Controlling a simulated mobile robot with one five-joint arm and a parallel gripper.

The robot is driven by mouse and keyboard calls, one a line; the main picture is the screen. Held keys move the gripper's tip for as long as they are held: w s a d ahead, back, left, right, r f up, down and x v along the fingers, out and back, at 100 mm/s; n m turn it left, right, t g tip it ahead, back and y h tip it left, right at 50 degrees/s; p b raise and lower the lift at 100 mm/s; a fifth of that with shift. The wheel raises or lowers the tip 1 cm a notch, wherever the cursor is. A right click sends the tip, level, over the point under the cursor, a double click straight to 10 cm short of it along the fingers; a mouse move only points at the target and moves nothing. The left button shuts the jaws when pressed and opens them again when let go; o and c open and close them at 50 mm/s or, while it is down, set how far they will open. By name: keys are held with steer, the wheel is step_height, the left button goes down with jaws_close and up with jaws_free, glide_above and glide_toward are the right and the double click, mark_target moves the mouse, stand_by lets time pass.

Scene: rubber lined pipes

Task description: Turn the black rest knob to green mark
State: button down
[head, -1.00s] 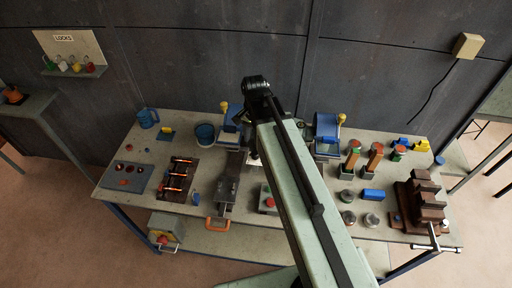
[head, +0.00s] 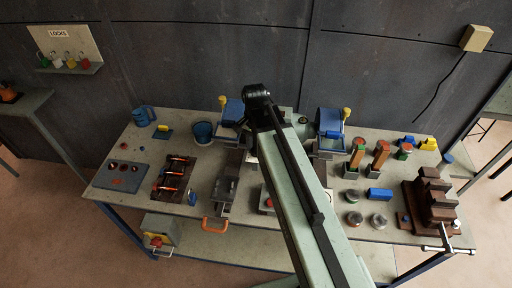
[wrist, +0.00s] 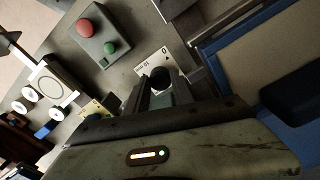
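In the wrist view, a dark round knob (wrist: 161,76) shows in front of a small white plate (wrist: 149,63) with black markings. My gripper (wrist: 160,88) has its two fingers apart, one on each side of the knob as seen from the wrist. I cannot tell whether they touch it. The knob's pointer and any green mark on the plate are not visible. In the head view, my own arm covers the gripper and the knob.
A grey box (wrist: 97,35) with a red and a green button stands near the plate. A blue-edged panel (wrist: 265,60) lies close on the right.

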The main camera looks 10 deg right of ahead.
steer(key=shift+n, duration=0.8)
steer(key=c, duration=1.1)
jaws_free()
step_height(320, 180, up, 8)
steer(key=p, duration=0.8)
steer(key=shift+f, duration=0.1)
